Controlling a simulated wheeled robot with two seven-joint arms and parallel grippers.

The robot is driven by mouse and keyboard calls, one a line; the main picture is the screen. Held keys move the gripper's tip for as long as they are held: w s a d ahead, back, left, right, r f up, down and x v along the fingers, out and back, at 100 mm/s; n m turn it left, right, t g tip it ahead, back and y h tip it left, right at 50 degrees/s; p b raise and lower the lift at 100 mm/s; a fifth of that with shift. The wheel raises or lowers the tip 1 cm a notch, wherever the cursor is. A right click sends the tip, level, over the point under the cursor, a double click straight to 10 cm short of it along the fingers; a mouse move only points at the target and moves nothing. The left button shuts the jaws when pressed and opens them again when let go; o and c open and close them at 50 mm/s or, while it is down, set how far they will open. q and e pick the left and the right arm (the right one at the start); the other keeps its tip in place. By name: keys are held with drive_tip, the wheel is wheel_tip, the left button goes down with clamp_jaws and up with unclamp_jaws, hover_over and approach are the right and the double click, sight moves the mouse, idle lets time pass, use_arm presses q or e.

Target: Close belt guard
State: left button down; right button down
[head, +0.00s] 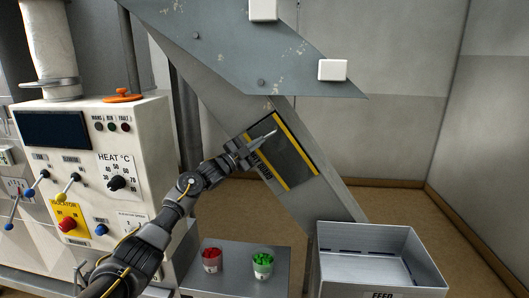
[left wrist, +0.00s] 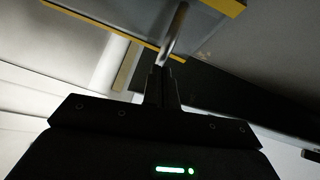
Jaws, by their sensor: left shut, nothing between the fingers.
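The belt guard (head: 288,157) is a dark panel with yellow edge strips on the sloping grey chute. Its lettering at the left is partly covered by my gripper. I cannot tell how far the guard stands from the chute. My left gripper (head: 246,150) is shut and empty at the guard's left side. In the left wrist view the shut fingers (left wrist: 161,78) point at a silver rod (left wrist: 174,35), which runs up to the yellow-edged panel (left wrist: 203,20). The rod's base meets the fingertips in the picture; contact is unclear. My right gripper is out of view.
A white control cabinet (head: 135,133) with knobs and levers stands at the left. An open metal feed bin (head: 377,287) is at lower right. Floor behind the bin is clear.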

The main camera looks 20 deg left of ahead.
use_arm(q)
drive_tip(key=shift+w+a+r+g, duration=0.3)
drive_tip(key=shift+w+a+r, duration=0.05)
drive_tip(key=shift+w+a, duration=0.1)
idle(0.3)
